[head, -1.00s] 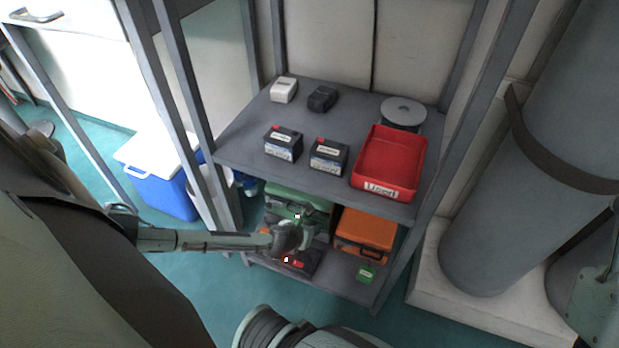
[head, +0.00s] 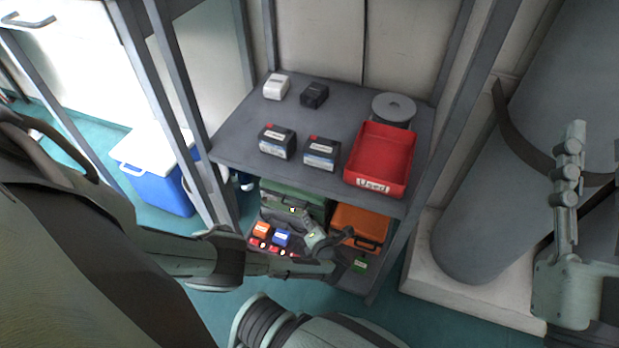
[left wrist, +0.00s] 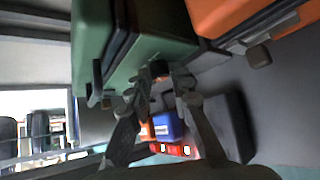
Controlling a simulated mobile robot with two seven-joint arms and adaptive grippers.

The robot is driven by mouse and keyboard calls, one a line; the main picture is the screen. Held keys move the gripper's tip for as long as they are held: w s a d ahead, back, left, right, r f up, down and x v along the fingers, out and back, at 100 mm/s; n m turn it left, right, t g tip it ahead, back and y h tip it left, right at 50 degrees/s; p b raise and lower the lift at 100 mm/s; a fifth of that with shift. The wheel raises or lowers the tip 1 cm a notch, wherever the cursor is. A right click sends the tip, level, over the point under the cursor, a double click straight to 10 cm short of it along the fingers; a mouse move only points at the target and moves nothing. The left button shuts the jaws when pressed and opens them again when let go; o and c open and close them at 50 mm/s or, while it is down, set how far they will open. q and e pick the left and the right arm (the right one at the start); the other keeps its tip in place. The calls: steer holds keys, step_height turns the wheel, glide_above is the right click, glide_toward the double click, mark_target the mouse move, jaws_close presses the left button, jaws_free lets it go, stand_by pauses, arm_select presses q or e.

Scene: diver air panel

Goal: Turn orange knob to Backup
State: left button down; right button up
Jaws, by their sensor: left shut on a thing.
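No orange knob can be made out. My left gripper (head: 297,216) reaches into the lower shelf in front of a green case (head: 275,200). In the left wrist view my left gripper (left wrist: 163,82) has its fingertips close together by the front of the green case (left wrist: 165,42). It is shut on a small dark thing with a reddish-brown face (left wrist: 159,69), whose shape is mostly hidden. An orange block (head: 261,230) and a blue block (head: 282,238) stand below the gripper, with red lit parts in front. My right gripper (head: 572,150) is raised at the right, away from the shelf, seen side-on.
The upper shelf (head: 235,140) holds two labelled batteries (head: 277,141), small white and black blocks, a grey spool (head: 393,108) and a red "Used" tray (head: 385,187). Metal posts frame the shelf.

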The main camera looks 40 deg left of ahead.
arm_select(q)
steer(key=shift+f+m+y+b, duration=0.15)
steer(key=shift+m+y+b, duration=0.25)
steer(key=shift+y+b, duration=0.3)
arm_select(e)
steer(key=shift+s+d+r+t+y, duration=0.1)
steer(key=shift+s+d+r+t, duration=0.2)
steer(key=shift+r+t, duration=0.2)
steer(key=shift+s+d+r+t+y, duration=0.15)
steer(key=shift+s+r+t, duration=0.1)
steer(key=shift+r+t, duration=0.25)
steer(key=shift+s+d+r+t+y, duration=0.1)
steer(key=shift+s+d+r+t, duration=0.2)
steer(key=shift+r+t, duration=0.2)
arm_select(q)
steer(key=c, duration=1.4)
jaws_free()
steer(key=shift+o, duration=0.2)
steer(key=shift+d, duration=0.1)
arm_select(e)
steer(key=shift+a, duration=0.1)
